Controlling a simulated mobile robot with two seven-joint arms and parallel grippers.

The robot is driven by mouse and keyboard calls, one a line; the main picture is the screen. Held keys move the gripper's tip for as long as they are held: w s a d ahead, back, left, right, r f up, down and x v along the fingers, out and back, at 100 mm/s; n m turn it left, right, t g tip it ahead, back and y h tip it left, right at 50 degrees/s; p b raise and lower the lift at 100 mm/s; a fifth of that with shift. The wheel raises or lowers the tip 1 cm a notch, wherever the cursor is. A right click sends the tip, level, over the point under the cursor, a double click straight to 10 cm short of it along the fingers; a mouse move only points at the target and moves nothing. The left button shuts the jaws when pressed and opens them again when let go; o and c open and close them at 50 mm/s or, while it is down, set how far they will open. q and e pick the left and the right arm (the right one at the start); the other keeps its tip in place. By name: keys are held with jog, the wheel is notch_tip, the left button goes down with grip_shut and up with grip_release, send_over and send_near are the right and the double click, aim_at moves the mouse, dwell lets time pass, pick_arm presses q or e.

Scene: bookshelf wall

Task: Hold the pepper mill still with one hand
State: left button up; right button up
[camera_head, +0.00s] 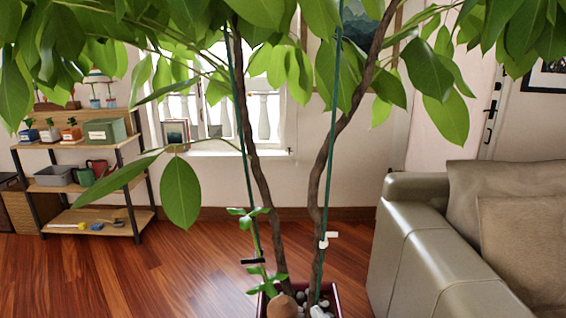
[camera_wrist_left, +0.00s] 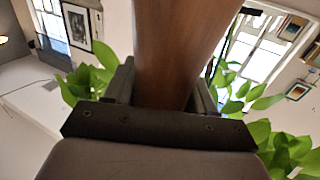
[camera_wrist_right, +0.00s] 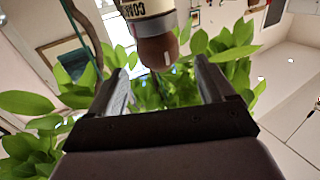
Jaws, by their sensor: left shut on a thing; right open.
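In the left wrist view a smooth brown wooden body, which looks like the pepper mill (camera_wrist_left: 182,45), runs up between the fingers. My left gripper (camera_wrist_left: 163,88) is shut on it. In the right wrist view a brown rounded end (camera_wrist_right: 158,50) with a cream band carrying dark letters, partly cut off, appears at the top; it looks like part of the same mill. My right gripper (camera_wrist_right: 160,68) is open, with this end in front of the gap between its fingers; I cannot tell whether they touch. Neither gripper shows in the head view.
A potted plant with two stems (camera_head: 325,190) and broad leaves fills the head view's middle. A brown rounded thing (camera_head: 282,306) sits at the bottom edge. A sofa (camera_head: 430,250) stands right, a shelf unit (camera_head: 95,220) left.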

pick_arm(q)
jog(key=shift+r, duration=0.15)
jog(key=o, duration=1.3)
jog(key=shift+o, duration=0.2)
